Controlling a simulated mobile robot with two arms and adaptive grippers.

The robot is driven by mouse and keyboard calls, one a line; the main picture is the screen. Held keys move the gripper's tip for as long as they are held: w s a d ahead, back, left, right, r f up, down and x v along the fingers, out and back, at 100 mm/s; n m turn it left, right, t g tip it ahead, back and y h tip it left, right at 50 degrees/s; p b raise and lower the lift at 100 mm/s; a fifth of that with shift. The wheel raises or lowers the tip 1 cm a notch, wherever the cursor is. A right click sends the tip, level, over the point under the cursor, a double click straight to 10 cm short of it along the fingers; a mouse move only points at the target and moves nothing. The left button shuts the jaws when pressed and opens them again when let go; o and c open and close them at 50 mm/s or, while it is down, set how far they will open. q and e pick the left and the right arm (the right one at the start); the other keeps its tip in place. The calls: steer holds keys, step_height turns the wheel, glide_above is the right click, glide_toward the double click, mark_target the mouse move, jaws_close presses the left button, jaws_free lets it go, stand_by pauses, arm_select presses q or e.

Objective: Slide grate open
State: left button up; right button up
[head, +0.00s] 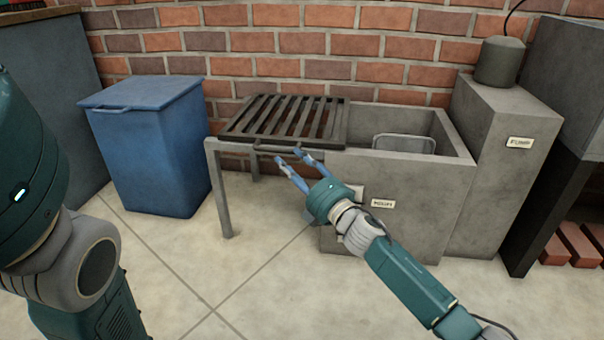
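The dark slatted grate (270,117) lies flat on a grey metal stand, left of the concrete basin (448,178). Its right end meets the basin's left side, and most of the basin's top is uncovered. A bar handle (268,149) runs along the grate's front edge. My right gripper (289,156) is in front of the grate, its two blue fingers apart and their tips close to the handle. Whether they touch it I cannot tell. My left arm shows at the left edge; its gripper is out of view.
A blue lidded bin (155,150) stands left of the stand. A grey block labelled PUMP (500,170) rises right of the basin, with a canister (499,62) on top. A brick wall is behind. The tiled floor in front is clear.

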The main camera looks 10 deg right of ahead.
steer(key=shift+v, duration=2.3)
